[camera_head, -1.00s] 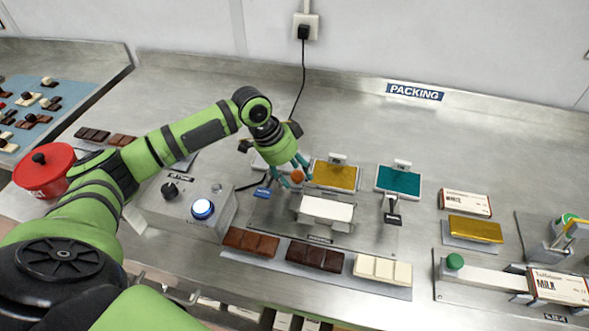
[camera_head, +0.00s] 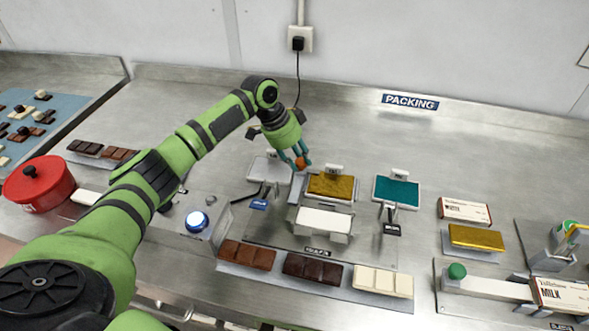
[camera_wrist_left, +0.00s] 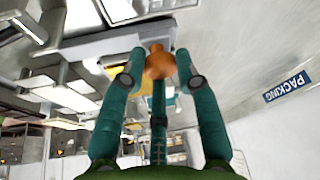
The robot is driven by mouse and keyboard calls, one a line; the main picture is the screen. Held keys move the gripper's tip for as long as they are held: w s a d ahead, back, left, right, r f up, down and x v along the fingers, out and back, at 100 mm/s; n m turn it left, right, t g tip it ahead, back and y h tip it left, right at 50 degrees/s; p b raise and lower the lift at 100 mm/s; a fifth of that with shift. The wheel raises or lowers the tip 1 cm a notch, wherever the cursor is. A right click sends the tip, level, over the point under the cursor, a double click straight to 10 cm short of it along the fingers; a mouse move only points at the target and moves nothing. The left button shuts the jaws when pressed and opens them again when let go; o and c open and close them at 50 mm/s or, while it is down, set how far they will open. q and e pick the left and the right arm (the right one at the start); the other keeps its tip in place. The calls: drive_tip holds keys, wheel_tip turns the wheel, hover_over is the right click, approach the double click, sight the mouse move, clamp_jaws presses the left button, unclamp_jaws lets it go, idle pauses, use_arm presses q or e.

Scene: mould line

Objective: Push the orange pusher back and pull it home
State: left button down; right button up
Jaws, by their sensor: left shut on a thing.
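The orange pusher knob (camera_head: 301,163) is between the teal fingers of my left gripper (camera_head: 299,160). In the left wrist view the knob (camera_wrist_left: 158,62) sits between the fingertips of the left gripper (camera_wrist_left: 159,75), which is shut on it. The pusher stands at the left rear of the wrapping station. A gold sheet (camera_head: 330,185) lies just right of the knob, and a white block (camera_head: 324,221) is in front of it. The base of the pusher is partly hidden by the fingers. My right gripper is not in view.
A teal sheet on a stand (camera_head: 396,190) is to the right. Chocolate bars (camera_head: 314,268) lie along the front. The rear bench is clear.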

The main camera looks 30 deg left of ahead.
use_arm(q)
drive_tip(key=shift+w+d+r, duration=0.1)
drive_tip(key=shift+w+r, duration=0.1)
drive_tip(key=c, duration=1.1)
unclamp_jaws()
drive_tip(key=shift+c, duration=0.2)
drive_tip(key=shift+o, duration=1.2)
drive_tip(key=shift+w, duration=0.1)
drive_tip(key=shift+w+f, duration=0.1)
drive_tip(key=shift+f, duration=0.05)
drive_tip(key=v, duration=1.2)
